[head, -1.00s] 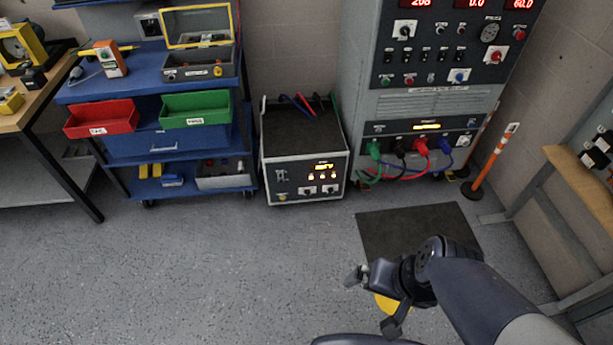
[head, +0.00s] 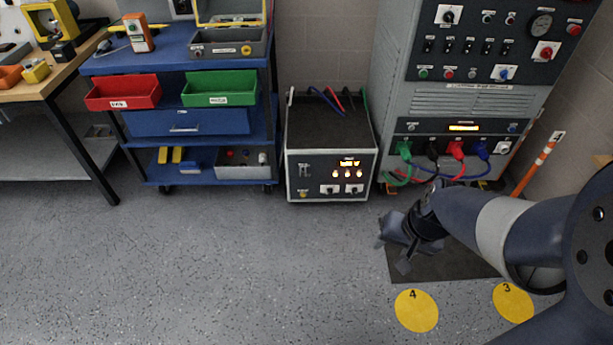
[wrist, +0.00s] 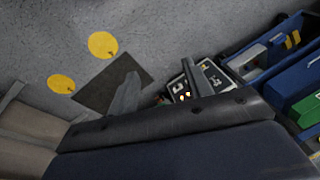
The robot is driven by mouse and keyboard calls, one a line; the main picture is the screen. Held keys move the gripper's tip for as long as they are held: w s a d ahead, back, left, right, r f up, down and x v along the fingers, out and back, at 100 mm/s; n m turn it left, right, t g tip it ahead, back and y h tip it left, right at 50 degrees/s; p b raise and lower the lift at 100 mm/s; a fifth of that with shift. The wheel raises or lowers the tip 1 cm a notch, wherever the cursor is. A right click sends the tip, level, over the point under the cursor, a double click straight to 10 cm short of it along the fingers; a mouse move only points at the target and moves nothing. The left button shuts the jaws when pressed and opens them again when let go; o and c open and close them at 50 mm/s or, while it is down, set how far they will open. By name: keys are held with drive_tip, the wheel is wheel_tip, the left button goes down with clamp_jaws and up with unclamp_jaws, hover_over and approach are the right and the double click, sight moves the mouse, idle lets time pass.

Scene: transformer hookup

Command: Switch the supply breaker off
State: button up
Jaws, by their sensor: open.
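The tall grey supply cabinet (head: 470,103) stands at the back right in the head view. Its dark panel carries switches, lamps, a round gauge (head: 541,23), a red knob on a white plate (head: 545,52), a blue knob (head: 504,73) and a black knob (head: 449,15). The labels are too small to read, so I cannot tell which control is the supply breaker. My gripper (head: 391,252) is open and empty, low in front of the cabinet and apart from it. In the wrist view a grey finger (wrist: 125,100) shows; the cabinet panel does not.
A grey box with lit lamps (head: 331,175) stands on the floor left of the cabinet. Colored cables (head: 440,170) hang from the cabinet's lower sockets. A dark mat (head: 450,267) and yellow floor discs (head: 416,310) lie in front. A blue cart (head: 190,122) stands left. The left floor is clear.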

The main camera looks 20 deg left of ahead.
drive_tip(key=shift+n, duration=0.5)
drive_tip(key=w+a+f+b, duration=0.1)
drive_tip(key=w+f+b, duration=0.2)
drive_tip(key=f, duration=0.2)
drive_tip(key=w+f+b, duration=0.3)
drive_tip(key=w+f, duration=0.1)
drive_tip(key=f, duration=0.2)
drive_tip(key=w+a+f+b, duration=0.1)
drive_tip(key=w+f+b, duration=0.2)
drive_tip(key=f, duration=0.2)
drive_tip(key=shift+w+a+f, duration=0.3)
drive_tip(key=shift+a+f, duration=0.05)
drive_tip(key=c, duration=0.6)
drive_tip(key=shift+n, duration=0.5)
drive_tip(key=w+f+b, duration=0.2)
drive_tip(key=f, duration=0.2)
drive_tip(key=w+a+f+b, duration=0.1)
drive_tip(key=w+f+b, duration=0.1)
drive_tip(key=f, duration=0.3)
drive_tip(key=w+a+f+b, duration=0.1)
drive_tip(key=w+f+b, duration=0.2)
drive_tip(key=f, duration=0.1)
drive_tip(key=shift+a+f, duration=0.25)
clamp_jaws()
drive_tip(key=shift+w, duration=0.1)
drive_tip(key=shift+r, duration=0.1)
